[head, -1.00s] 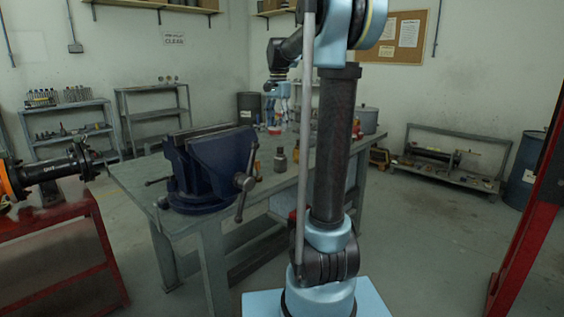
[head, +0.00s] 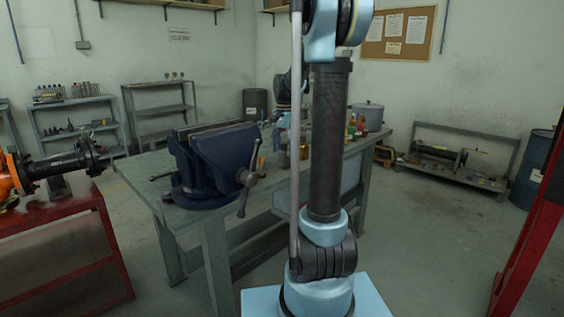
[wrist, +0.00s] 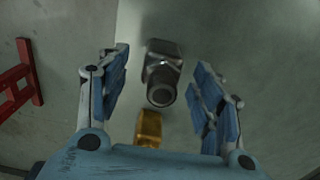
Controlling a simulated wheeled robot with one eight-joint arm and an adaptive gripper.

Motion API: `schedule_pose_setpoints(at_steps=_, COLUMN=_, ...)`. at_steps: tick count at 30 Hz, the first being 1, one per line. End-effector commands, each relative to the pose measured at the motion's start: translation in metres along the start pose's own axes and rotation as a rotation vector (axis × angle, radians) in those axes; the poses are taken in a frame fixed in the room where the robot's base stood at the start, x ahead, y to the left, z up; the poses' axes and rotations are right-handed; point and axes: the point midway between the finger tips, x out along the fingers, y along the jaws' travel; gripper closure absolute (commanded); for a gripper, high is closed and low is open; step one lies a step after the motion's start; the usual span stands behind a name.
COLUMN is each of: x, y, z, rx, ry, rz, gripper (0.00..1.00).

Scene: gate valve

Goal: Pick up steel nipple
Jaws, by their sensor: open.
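The steel nipple (wrist: 162,80) shows in the wrist view as a dark grey metal piece with a blocky upper part and a round end. It lies between the two blue-padded fingers of my gripper (wrist: 163,90), with a visible gap on each side. My gripper is open and holds nothing. In the head view my gripper (head: 284,124) is above the far part of the workbench, partly behind my arm. I cannot clearly make out the nipple in the head view.
A brass-coloured piece (wrist: 148,128) is close below the nipple in the wrist view. A large blue vise (head: 215,160) stands on the workbench (head: 150,175). Several small items and a pot (head: 369,115) are at the bench's right. A red stand (head: 65,235) is at left.

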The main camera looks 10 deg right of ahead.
Motion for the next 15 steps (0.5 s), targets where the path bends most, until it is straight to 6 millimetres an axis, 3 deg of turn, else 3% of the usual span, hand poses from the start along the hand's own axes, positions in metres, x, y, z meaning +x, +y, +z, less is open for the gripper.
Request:
schedule_pose_setpoints(at_steps=9, x=0.039, y=-0.002, z=-0.002, rx=0.0, ry=0.0, rz=0.0, gripper=0.4)
schedule_pose_setpoints(at_steps=15, x=0.046, y=-0.002, z=-0.001, rx=-0.001, ry=0.0, rz=0.0, gripper=0.4)
